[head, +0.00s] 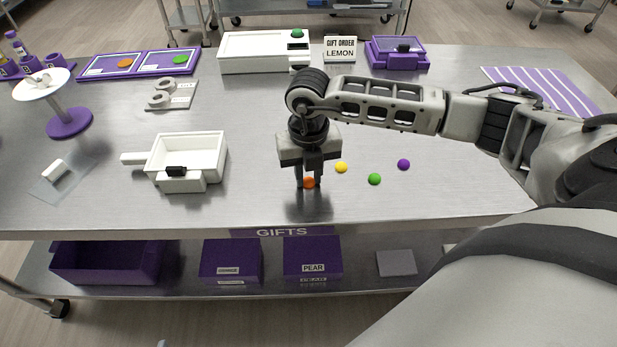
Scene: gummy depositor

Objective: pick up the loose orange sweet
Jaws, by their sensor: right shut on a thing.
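The loose orange sweet (309,183) is small and round, low over the steel table near its front middle. My right gripper (309,181) points straight down and is shut on the orange sweet, with a finger on either side of it. I cannot tell whether the sweet still touches the table. My left gripper is not in view.
Yellow (341,167), green (375,179) and purple (404,164) sweets lie close to the right of my gripper. A white open box with a handle (207,150) stands to the left. A white machine (262,50) and a "LEMON" sign (340,47) stand behind. The table (260,200) is clear in front.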

